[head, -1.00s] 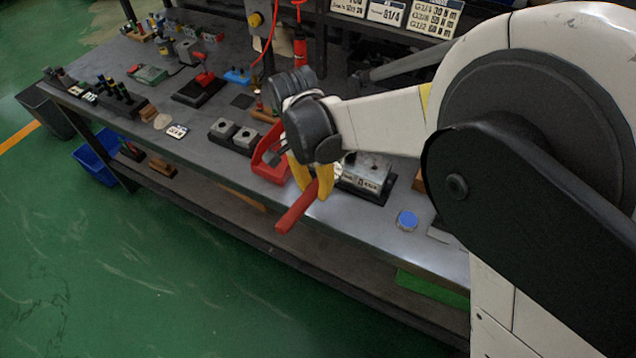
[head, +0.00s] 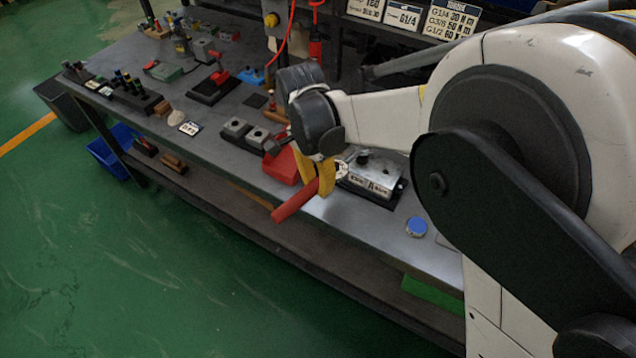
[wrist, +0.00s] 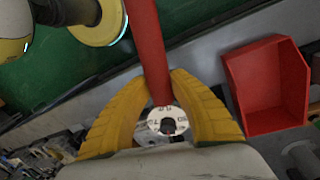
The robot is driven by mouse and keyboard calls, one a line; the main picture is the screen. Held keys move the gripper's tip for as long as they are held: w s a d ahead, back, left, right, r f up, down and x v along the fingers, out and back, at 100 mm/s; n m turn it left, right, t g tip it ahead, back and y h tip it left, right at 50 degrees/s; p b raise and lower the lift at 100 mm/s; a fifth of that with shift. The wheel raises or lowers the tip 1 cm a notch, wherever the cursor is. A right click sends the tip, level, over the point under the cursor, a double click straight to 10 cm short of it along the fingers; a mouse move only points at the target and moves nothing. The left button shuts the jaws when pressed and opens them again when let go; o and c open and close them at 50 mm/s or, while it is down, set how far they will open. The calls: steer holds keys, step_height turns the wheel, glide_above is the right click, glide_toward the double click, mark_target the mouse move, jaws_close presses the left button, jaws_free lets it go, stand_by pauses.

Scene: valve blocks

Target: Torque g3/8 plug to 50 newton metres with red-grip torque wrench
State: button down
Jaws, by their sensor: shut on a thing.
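My gripper (head: 315,188) has yellow fingers shut on the red-grip torque wrench (head: 293,202). The red handle sticks out past the fingers, down and left, over the bench's front edge. In the wrist view the handle (wrist: 150,40) runs up from between the fingers (wrist: 160,85), with a white numbered ring (wrist: 168,122) at its near end. A silver valve block (head: 372,172) on a black base, with a white label, stands just right of the gripper. I cannot make out the G3/8 plug or whether the wrench touches anything.
A red open bin (head: 281,166) sits left of the gripper, also in the wrist view (wrist: 268,85). A blue round cap (head: 416,226) lies to the right. Torque signs (head: 453,20) hang behind. The bench front right is mostly clear.

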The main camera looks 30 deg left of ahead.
steer(key=shift+s+d+n, duration=0.2)
steer(key=shift+d+n, duration=0.2)
steer(key=shift+d, duration=0.2)
steer(key=shift+s+d+n, duration=0.15)
steer(key=shift+d+n, duration=0.25)
steer(key=shift+d, duration=0.2)
steer(key=shift+s+d+n+t, duration=0.15)
steer(key=shift+d+n+t, duration=0.15)
steer(key=shift+d+n, duration=0.85)
steer(key=shift+d, duration=0.15)
steer(key=shift+d+n, duration=0.75)
steer(key=shift+d, duration=0.5)
